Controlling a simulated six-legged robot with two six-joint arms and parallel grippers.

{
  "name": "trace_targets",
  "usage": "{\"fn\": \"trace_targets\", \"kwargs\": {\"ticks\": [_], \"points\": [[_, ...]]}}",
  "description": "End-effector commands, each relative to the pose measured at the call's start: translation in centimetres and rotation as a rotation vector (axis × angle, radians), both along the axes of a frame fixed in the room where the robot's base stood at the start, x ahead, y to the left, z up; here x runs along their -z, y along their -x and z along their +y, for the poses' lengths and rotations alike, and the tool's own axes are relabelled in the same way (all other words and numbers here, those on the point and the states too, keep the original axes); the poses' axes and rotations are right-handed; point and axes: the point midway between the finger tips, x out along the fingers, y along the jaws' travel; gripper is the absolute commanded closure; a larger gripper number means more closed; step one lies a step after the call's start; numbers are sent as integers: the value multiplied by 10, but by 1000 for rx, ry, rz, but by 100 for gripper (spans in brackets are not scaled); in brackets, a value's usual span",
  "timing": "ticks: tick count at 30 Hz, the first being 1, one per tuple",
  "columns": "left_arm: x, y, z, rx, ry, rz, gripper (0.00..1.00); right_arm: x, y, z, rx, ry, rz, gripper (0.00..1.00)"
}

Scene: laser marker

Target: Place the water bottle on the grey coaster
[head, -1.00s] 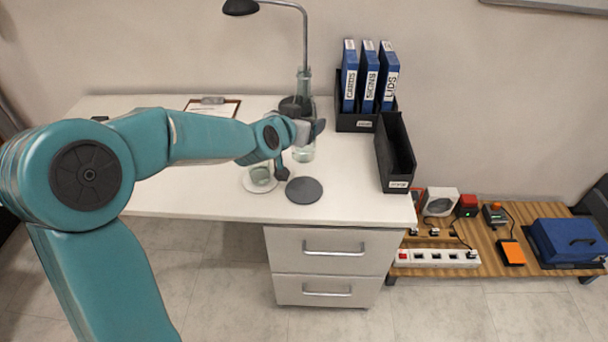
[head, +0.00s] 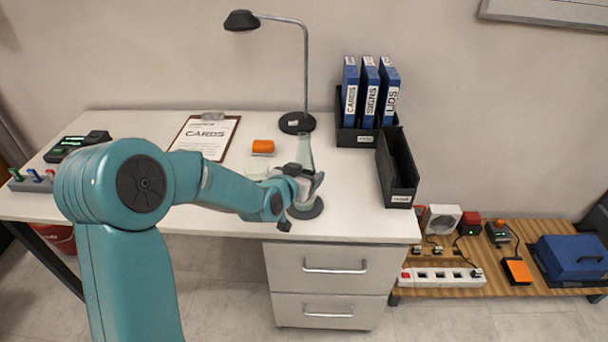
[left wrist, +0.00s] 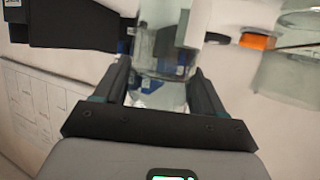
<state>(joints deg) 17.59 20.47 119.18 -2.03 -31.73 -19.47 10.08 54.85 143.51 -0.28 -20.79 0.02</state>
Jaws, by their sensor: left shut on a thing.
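The water bottle (head: 306,155) is clear, upright glass with a narrow neck, near the desk's front edge. My left gripper (head: 308,183) is shut on its body; in the left wrist view the bottle (left wrist: 160,68) stands between the two fingers (left wrist: 160,90). The round grey coaster (head: 308,212) lies directly under the bottle, partly covered by the bottle and gripper. I cannot tell whether the bottle's base touches it. My right gripper is not in view.
A clear glass (head: 257,168) stands just left of the gripper, partly hidden by my arm; it also shows in the left wrist view (left wrist: 292,75). An orange item (head: 263,146), a lamp (head: 297,122) and a black bin (head: 398,170) are nearby.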

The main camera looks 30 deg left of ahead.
Motion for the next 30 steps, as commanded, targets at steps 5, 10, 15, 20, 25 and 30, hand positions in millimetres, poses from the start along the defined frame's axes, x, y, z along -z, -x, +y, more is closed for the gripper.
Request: {"fn": "trace_targets", "kwargs": {"ticks": [5,10,15,20,25,30], "points": [[2,-1,0,-1,-2,-4,88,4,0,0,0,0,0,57],[2,0,0,0,0,1,5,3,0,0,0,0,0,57],[2,0,0,0,0,1,5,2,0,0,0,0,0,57],[-4,8,-1,0,0,0,5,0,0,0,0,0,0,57],[-19,41,-6,-2,-1,-3,5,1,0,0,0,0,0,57],[-34,77,-12,-2,-1,-2,5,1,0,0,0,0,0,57]]}}
